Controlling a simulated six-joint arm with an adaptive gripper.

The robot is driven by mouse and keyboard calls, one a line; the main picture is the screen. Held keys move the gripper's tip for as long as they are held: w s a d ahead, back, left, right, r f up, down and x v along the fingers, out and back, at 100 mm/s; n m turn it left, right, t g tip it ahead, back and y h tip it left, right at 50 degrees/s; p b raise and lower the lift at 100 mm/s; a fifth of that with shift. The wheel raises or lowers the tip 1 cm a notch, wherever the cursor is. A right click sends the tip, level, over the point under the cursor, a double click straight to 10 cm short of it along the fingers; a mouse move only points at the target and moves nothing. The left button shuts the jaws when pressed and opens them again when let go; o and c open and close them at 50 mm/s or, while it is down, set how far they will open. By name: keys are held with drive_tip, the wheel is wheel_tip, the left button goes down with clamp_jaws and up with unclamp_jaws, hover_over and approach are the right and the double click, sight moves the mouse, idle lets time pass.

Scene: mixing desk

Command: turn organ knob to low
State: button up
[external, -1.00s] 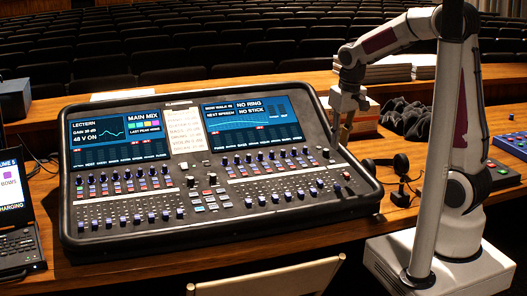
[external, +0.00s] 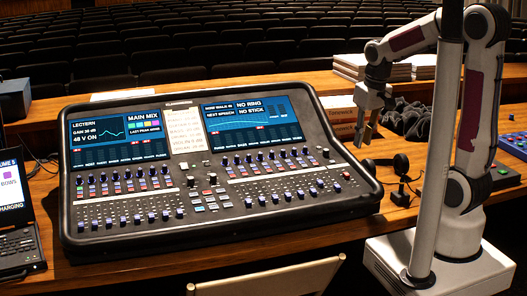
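The mixing desk (external: 220,180) fills the middle of the table, with two lit screens and rows of small knobs and buttons. Knobs with blue caps run along the upper rows (external: 262,158) and the lower edge (external: 150,216). The labels under the screens are too small to read, so I cannot tell which knob is the organ one. My gripper (external: 364,140) hangs fingers down just beyond the desk's right edge, apart from every knob. It appears empty; its finger gap is too small to judge.
A headset (external: 396,170) and dark crumpled cloth (external: 405,120) lie right of the desk. Stacked papers (external: 415,66) and a box (external: 342,112) stand behind. A laptop (external: 18,215) is at the left, a chair back (external: 268,279) in front.

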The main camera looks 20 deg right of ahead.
idle(0.3)
drive_tip(key=n, duration=0.2)
approach(285, 151)
drive_tip(key=shift+y, duration=0.4)
drive_tip(key=s+d+f, duration=0.1)
drive_tip(key=s, duration=0.1)
drive_tip(key=s+d+f, duration=0.1)
drive_tip(key=s+d, duration=0.1)
drive_tip(key=s, duration=0.1)
drive_tip(key=s+d+f, duration=0.1)
drive_tip(key=s+d, duration=0.1)
drive_tip(key=shift+s+f, duration=0.25)
drive_tip(key=shift+f, duration=0.1)
drive_tip(key=shift+t+y, duration=0.3)
drive_tip(key=w, duration=0.1)
drive_tip(key=w+a, duration=0.1)
drive_tip(key=w, duration=0.1)
drive_tip(key=w+a, duration=0.1)
drive_tip(key=shift+w+a+r, duration=0.15)
drive_tip(key=shift+a+r, duration=0.05)
drive_tip(key=w+r, duration=0.1)
drive_tip(key=w+a+r+t, duration=0.1)
drive_tip(key=shift+w+a+r+n, duration=0.1)
drive_tip(key=shift+w+a+n, duration=0.05)
drive_tip(key=shift+w+n, duration=0.25)
drive_tip(key=shift+x, duration=3.9)
drive_tip(key=shift+a, duration=0.1)
